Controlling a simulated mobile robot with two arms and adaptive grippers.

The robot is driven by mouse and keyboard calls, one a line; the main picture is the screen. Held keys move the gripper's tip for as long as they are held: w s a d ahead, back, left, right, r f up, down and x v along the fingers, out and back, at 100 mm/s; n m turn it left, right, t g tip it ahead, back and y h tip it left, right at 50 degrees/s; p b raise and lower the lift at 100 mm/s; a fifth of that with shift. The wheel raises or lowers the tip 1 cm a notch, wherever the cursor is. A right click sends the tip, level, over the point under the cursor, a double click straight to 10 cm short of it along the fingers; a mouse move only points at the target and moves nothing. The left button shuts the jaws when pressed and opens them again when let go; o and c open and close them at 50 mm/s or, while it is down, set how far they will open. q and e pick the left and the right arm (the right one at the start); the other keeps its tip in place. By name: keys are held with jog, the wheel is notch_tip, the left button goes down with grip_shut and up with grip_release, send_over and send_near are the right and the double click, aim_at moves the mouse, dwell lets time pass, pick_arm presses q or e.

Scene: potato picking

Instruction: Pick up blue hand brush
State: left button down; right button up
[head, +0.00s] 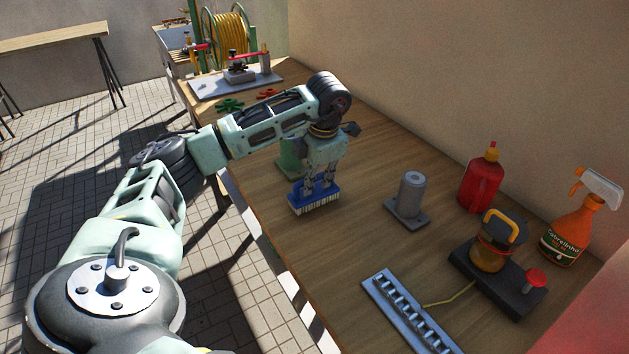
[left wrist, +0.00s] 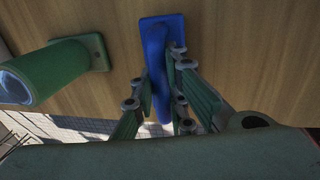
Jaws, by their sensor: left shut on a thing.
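The blue hand brush (head: 315,201) has a blue back and pale bristles pointing down. It is over the wooden table near its left edge in the head view; I cannot tell whether the bristles touch the wood. My left gripper (head: 319,187) comes down on it from above and is shut on it. In the left wrist view, the brush (left wrist: 158,62) stands between the two green fingers of the left gripper (left wrist: 160,105), which close on its blue handle. My right gripper is not in view.
A green cylinder on a base (head: 291,158) stands just behind the brush; it also shows in the left wrist view (left wrist: 50,75). A grey cylinder (head: 411,192), red bottle (head: 480,182), orange spray bottle (head: 570,232) and metal rack (head: 405,313) stand to the right.

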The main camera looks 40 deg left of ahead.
pick_arm(q)
jog(key=r, duration=0.2)
jog(key=r+b, duration=0.1)
jog(key=shift+w+d+r, duration=0.35)
jog(key=shift+r, duration=0.05)
jog(key=w+d+r+b, duration=0.1)
jog(key=w+d+r, duration=0.5)
jog(key=w+d, duration=0.1)
jog(key=shift+w+d+r, duration=0.25)
jog(key=shift+w+r, duration=0.05)
jog(key=shift+w, duration=0.05)
jog(key=c, duration=2.3)
grip_release()
grip_shut()
